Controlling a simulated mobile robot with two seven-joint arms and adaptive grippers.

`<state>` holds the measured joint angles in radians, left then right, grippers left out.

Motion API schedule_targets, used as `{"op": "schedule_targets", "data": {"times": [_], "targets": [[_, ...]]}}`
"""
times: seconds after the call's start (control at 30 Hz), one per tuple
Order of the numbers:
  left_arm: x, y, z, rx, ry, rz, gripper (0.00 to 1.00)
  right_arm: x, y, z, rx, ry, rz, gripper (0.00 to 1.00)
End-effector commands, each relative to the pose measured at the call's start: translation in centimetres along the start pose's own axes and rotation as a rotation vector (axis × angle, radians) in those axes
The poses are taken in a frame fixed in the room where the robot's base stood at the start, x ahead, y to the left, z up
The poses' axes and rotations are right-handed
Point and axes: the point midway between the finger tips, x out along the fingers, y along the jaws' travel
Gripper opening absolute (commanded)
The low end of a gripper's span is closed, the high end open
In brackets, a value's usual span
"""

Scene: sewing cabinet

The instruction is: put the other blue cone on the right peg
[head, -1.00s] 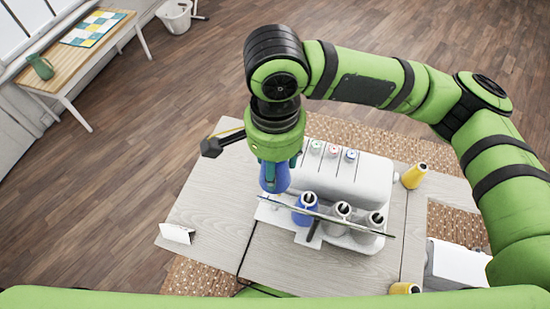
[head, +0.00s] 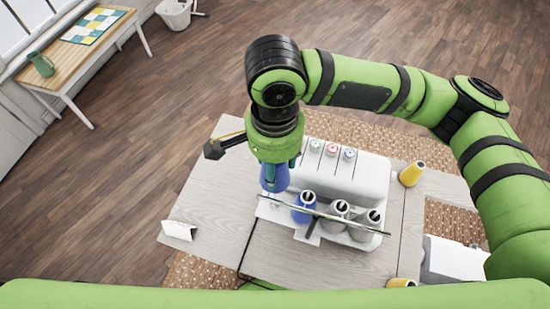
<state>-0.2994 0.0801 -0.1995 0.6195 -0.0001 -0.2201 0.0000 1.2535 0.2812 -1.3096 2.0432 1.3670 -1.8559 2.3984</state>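My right gripper (head: 279,172) points down at the left end of the white thread stand (head: 267,210). Its fingers are closed around the upper part of a blue cone (head: 272,184). The arm hides the cone's top, and I cannot tell whether its base rests on the stand. A second blue cone (head: 303,210) stands upright on the stand just right of it. Two grey cones (head: 336,213) (head: 364,227) stand further right on their pegs. The peg under the held cone is hidden. My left gripper is not in view.
The white sewing machine (head: 345,175) stands behind the cones. A thin dark bar (head: 330,216) crosses in front of them. Yellow cones (head: 411,174) (head: 401,283) lie or stand to the right. A white folded card (head: 178,230) is at the left; the tabletop (head: 215,205) between is clear.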

Motion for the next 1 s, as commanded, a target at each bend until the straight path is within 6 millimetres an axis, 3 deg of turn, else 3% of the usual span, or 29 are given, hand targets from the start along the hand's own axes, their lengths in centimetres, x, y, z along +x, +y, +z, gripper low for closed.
{"op": "schedule_targets", "data": {"times": [0.37, 1.0], "targets": [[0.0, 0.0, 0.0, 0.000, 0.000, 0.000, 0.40, 0.2, 0.0, 0.0, 0.000, 0.000, 0.000, 0.00], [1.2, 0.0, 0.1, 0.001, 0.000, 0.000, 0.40, 3.4, 0.0, 0.0, -0.001, -0.001, 0.001, 0.00]]}}
